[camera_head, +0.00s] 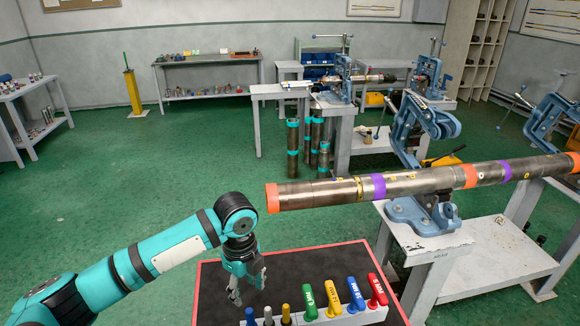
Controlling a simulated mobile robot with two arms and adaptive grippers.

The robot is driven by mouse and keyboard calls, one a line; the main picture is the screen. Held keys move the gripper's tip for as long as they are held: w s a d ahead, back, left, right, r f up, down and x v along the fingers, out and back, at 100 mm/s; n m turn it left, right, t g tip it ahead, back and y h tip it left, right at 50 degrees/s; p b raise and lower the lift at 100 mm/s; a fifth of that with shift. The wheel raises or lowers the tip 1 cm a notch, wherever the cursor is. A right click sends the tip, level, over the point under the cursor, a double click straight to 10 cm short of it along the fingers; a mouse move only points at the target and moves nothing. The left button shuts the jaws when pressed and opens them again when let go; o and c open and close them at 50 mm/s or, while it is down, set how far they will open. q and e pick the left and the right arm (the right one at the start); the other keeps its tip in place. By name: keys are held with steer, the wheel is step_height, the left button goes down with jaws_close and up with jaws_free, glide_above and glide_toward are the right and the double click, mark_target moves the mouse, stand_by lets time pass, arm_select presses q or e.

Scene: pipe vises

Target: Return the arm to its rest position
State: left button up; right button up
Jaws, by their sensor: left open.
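My left gripper (246,284) hangs from the teal and black left arm (165,250), which comes in from the lower left. Its fingers point down over the black mat of a red-edged tray table (313,257). The gripper is open and nothing shows between its fingers. It is left of the row of coloured tools. Whether the fingertips touch the mat, I cannot tell. My right gripper is not in view.
Tools with green (309,297), yellow (333,297), blue (355,294) and red (376,290) handles stand in a rack on the tray. A long pipe (325,192) in blue vises (425,213) extends behind it, its orange end near my wrist. Green floor (130,195) is clear at left.

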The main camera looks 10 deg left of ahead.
arm_select(q)
steer(key=s+d+f+n+t+h, duration=0.1)
steer(key=s+d+f+n+h, duration=0.1)
steer(key=s+d+f+n, duration=0.3)
steer(key=s+d+f+n+t+h, duration=0.1)
steer(key=s+d+f+n+h, duration=0.2)
steer(key=s, duration=0.5)
steer(key=s+a+f+n+t+y, duration=0.15)
steer(key=s+a+n+y, duration=0.35)
steer(key=s+a+n, duration=0.85)
step_height(320, 180, down, 30)
steer(key=g+b, duration=0.1)
steer(key=b, duration=0.2)
steer(key=s+a+f+g+b, duration=0.1)
steer(key=s+a+f+b, duration=0.1)
steer(key=s+f, duration=1.4)
steer(key=shift+s+a+f+b, duration=0.35)
steer(key=shift+a+f, duration=0.25)
steer(key=shift+f, duration=0.3)
